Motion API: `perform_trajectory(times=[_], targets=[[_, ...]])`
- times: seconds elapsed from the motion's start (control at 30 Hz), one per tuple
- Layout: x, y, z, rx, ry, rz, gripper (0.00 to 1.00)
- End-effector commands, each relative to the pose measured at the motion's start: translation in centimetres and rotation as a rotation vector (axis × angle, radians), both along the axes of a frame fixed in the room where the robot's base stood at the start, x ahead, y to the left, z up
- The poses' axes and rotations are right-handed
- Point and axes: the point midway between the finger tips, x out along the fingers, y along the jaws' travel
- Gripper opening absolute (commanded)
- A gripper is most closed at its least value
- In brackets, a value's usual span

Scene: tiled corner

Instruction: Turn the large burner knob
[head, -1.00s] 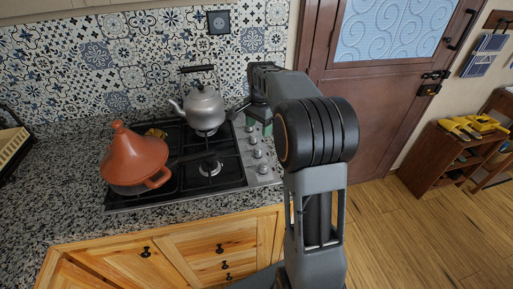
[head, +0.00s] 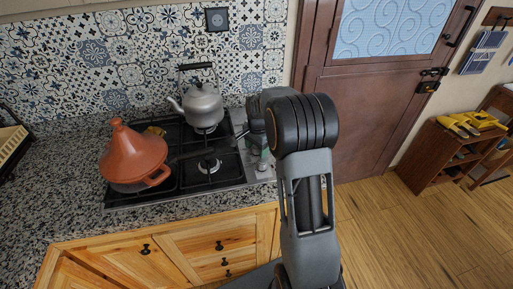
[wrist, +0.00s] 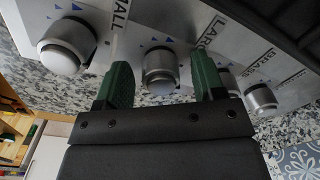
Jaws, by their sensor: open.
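The steel control strip (wrist: 195,18) of the stove carries several silver knobs, with labels reading SMALL, LARGE and what looks like BRASS. One silver knob (wrist: 160,68) appears between my open gripper's (wrist: 163,78) two green fingers in the wrist view, by the LARGE label; I cannot tell for sure which label belongs to it. Neither finger clearly touches it. Another knob (wrist: 68,46) is left of the fingers, and two more (wrist: 229,80) are at the right. In the head view my arm hides most of the strip; one knob (head: 262,165) shows at its front.
A terracotta tagine (head: 134,156) and a metal kettle (head: 203,105) stand on the black gas hob (head: 215,180), left of my arm. The granite counter (head: 60,185) surrounds it, above wooden drawers (head: 200,245). Open wooden floor (head: 400,235) lies to the right.

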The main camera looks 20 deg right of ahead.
Motion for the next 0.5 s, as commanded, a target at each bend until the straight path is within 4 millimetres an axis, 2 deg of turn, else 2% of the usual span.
perform_trajectory(times=[0.13,0.5], targets=[[-0.01,0.00,0.00,0.000,0.000,0.000,0.62],[0.00,0.00,0.02,0.000,0.000,0.000,0.26]])
